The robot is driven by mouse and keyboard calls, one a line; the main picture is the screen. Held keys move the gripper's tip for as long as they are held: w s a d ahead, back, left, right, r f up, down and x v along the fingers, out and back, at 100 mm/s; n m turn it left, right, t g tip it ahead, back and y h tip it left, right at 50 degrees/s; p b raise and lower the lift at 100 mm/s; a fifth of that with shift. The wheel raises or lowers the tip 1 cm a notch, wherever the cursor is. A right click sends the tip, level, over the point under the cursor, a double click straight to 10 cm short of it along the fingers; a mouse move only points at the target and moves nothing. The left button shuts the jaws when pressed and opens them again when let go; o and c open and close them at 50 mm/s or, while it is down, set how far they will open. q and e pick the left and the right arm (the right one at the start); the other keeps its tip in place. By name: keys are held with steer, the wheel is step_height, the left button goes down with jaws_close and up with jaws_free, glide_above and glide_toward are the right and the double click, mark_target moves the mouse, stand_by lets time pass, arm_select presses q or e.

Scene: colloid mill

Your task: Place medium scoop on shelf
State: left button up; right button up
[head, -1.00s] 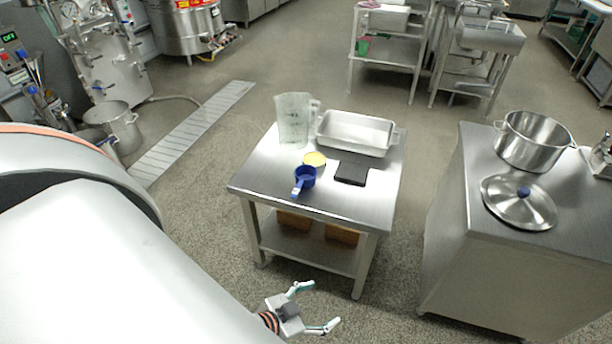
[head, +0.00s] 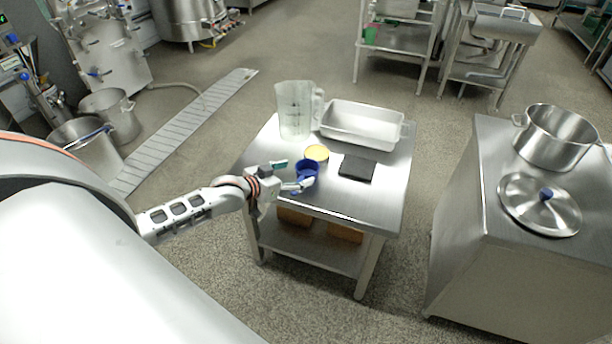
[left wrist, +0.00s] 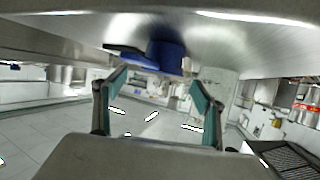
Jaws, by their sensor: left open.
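The blue scoop (head: 308,168) sits on the steel table (head: 395,195), near its left front edge. My left gripper (head: 290,175) is open at that edge, right beside the scoop, and partly covers its handle. In the left wrist view the scoop (left wrist: 166,56) shows at the top, beyond the open fingers (left wrist: 158,98), with nothing between them. I cannot tell whether a finger touches it. The table has a lower shelf (head: 315,250) with brown blocks (head: 345,233) on it. My right gripper is not in view.
A clear measuring jug (head: 294,112), a white tray (head: 362,122), a yellow round item (head: 316,153) and a black flat block (head: 357,167) share the tabletop. A steel counter at the right holds a pot (head: 556,138) and a lid (head: 540,204). Floor in front is clear.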

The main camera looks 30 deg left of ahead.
mark_target(314, 166)
arm_select(q)
steer(key=shift+b+x, duration=0.3)
steer(key=shift+x, duration=0.85)
steer(key=x, duration=0.1)
steer(key=b+x, duration=0.1)
steer(key=x, duration=0.1)
steer(key=shift+a+f, duration=0.25)
steer(key=shift+a, duration=0.05)
steer(key=shift+w+d+f+b, duration=0.15)
steer(key=shift+w+b, duration=0.15)
steer(key=shift+w, duration=0.4)
steer(key=c, duration=1.1)
steer(key=shift+c, duration=1.2)
